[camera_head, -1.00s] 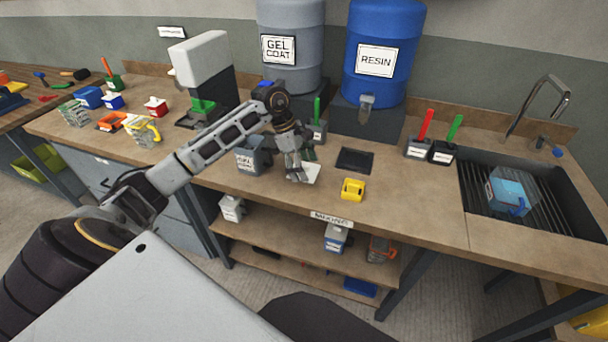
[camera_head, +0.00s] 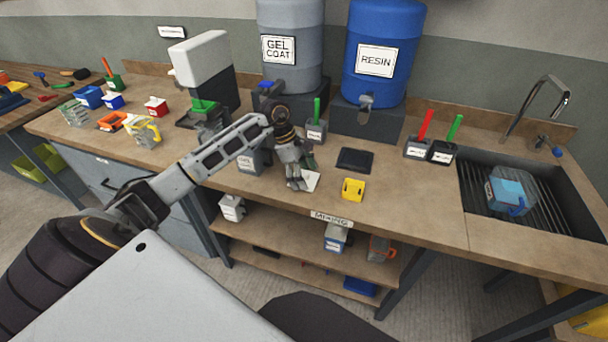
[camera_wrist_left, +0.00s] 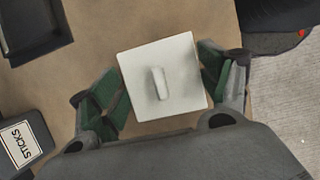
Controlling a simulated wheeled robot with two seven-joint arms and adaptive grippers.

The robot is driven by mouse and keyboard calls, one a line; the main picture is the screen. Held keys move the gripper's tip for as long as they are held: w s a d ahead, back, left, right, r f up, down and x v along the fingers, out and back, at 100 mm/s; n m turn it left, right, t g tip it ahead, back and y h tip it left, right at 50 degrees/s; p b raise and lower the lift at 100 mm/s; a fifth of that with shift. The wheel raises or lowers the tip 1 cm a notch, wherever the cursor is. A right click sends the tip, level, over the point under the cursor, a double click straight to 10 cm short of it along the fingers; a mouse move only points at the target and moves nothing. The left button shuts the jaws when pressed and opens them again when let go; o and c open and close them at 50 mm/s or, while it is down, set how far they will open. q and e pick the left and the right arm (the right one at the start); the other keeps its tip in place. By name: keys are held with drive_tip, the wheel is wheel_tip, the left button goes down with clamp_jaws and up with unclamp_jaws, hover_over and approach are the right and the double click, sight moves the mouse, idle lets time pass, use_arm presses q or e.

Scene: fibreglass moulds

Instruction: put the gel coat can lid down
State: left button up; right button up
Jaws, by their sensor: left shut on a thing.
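The gel coat can lid (camera_head: 312,180) is a white square plate with a small upright handle. In the left wrist view the lid (camera_wrist_left: 182,68) lies between green finger pads at two opposite edges. My left gripper (camera_head: 297,180) is shut on it, low over the bench near the front edge; I cannot tell whether the lid touches the bench. The grey gel coat can (camera_head: 247,163) stands on the bench left of the gripper, partly hidden behind my arm. My right gripper is not in view.
A yellow block-like item (camera_head: 353,189) stands right of the lid, with a dark tray (camera_head: 355,160) behind it. A sticks box (camera_wrist_left: 22,140) is near the gripper in the wrist view. Grey gel coat (camera_head: 291,50) and blue resin (camera_head: 384,60) drums stand behind. A sink (camera_head: 530,190) is at right.

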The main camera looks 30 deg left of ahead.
use_arm(q)
drive_tip(key=shift+f, duration=0.1)
drive_tip(key=o, duration=1)
drive_tip(key=v, duration=1.2)
drive_tip(key=shift+a, duration=0.1)
drive_tip(key=shift+s, duration=0.1)
idle(0.4)
